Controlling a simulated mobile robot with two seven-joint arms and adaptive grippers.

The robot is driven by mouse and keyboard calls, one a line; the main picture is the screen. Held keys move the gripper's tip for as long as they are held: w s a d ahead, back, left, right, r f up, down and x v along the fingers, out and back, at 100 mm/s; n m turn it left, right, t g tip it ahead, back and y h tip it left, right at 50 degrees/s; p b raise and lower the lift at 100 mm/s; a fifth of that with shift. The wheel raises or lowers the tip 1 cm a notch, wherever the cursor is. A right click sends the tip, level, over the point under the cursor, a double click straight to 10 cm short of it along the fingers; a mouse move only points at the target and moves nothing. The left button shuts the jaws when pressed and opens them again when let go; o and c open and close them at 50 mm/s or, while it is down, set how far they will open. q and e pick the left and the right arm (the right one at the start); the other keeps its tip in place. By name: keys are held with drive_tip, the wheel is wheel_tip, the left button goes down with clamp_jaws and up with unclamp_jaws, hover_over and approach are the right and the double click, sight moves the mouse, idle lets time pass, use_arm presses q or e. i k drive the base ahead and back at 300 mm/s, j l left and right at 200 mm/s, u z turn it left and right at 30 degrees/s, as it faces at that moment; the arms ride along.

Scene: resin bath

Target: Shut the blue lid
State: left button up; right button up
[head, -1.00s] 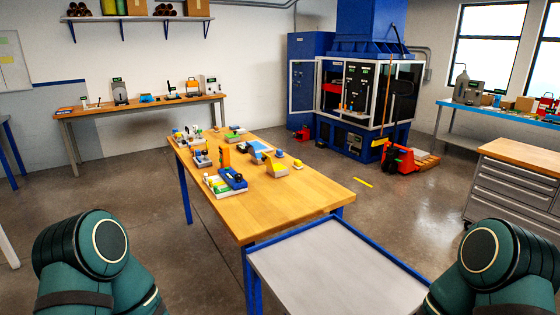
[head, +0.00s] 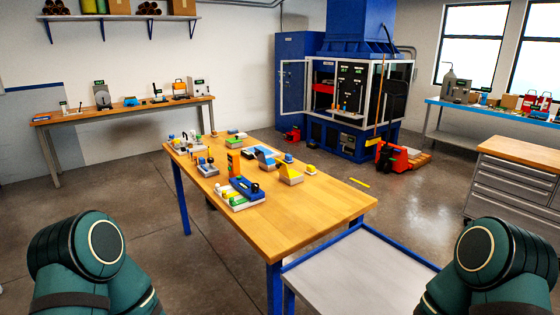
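Several small devices stand on the wooden table (head: 310,208) in the middle. A blue slanted panel (head: 265,156) stands among them toward the back and may be the blue lid; at this size I cannot tell for sure, nor whether it is open. A long blue part (head: 245,187) lies on a pale block nearer the front. Both of my grippers are outside the view. Only dark green links of my arms show, at the lower left and lower right corners, well apart from the table's devices.
A grey tray top with a blue rim (head: 352,272) adjoins the table's near right end. A drawer cabinet (head: 516,183) stands at the right. A blue machine (head: 352,90) and a red pallet jack (head: 395,158) are behind. Floor (head: 125,205) left of the table is clear.

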sight(260, 154)
drive_tip(key=i+j, duration=0.15)
drive_tip(key=j, duration=0.15)
drive_tip(key=i+j+z, duration=0.1)
drive_tip(key=j, duration=0.25)
drive_tip(key=i+j, duration=0.25)
drive_tip(key=i+j+z, duration=0.1)
drive_tip(key=j, duration=0.3)
drive_tip(key=i+j, duration=0.2)
drive_tip(key=j, duration=0.15)
drive_tip(key=i+j+u, duration=0.1)
drive_tip(key=i+j, duration=0.45)
drive_tip(key=i, duration=0.15)
